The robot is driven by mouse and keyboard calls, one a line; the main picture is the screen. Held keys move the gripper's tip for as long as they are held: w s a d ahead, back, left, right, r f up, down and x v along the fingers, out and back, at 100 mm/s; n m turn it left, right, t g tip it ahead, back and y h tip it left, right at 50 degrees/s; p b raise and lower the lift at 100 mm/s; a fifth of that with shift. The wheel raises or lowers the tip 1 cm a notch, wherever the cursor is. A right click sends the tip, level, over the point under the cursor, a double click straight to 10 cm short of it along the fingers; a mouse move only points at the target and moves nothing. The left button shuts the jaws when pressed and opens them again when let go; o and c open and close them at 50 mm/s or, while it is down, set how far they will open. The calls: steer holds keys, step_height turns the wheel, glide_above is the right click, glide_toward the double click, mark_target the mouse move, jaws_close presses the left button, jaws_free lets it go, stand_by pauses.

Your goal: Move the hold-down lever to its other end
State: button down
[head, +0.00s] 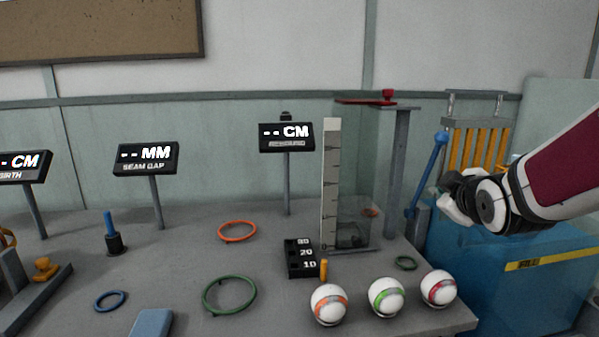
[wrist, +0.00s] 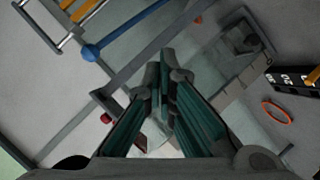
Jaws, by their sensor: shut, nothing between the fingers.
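A blue lever (head: 427,172) with a round ball end stands tilted beside the blue machine on the right, its ball at the top right. It looks like the hold-down lever. In the wrist view the blue lever (wrist: 130,31) runs to the upper right from its ball end at the upper left. My gripper (head: 450,205) is just right of the lever's lower half in the head view. In the wrist view my gripper (wrist: 162,72) has its fingers together and empty, with a visible gap to the ball. Contact with the rod cannot be told.
The blue machine (head: 520,285) carries a yellow-barred rack (head: 476,150). A grey post (head: 396,170) with a red-knobbed arm (head: 365,101) stands left of the lever. Several balls, including a green-striped one (head: 386,296), line the table's front edge. An orange ring (head: 238,231) lies mid-table.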

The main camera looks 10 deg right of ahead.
steer(key=w+d+f+n+t+b, duration=0.4)
steer(key=w+d+b, duration=0.1)
steer(key=w+d, duration=0.1)
steer(key=n+t+b, duration=0.4)
steer(key=b, duration=0.1)
glide_toward(434, 158)
steer(key=x, duration=0.7)
steer(key=shift+w+d+f, duration=0.1)
steer(key=shift+d+f, duration=0.05)
steer(key=shift+w+r+p, duration=0.25)
steer(key=shift+p, duration=0.05)
steer(key=shift+n+g+y, duration=0.3)
steer(key=shift+g+y, duration=0.1)
steer(key=shift+g, duration=0.5)
steer(key=w+p, duration=0.1)
steer(key=w+r+p, duration=0.1)
steer(key=w, duration=0.1)
steer(key=w+r+p, duration=0.1)
steer(key=p, duration=0.1)
steer(key=shift+w, duration=0.15)
steer(key=shift+w+g+p, duration=0.5)
steer(key=shift+w+p, duration=0.2)
steer(key=shift+w, duration=0.1)
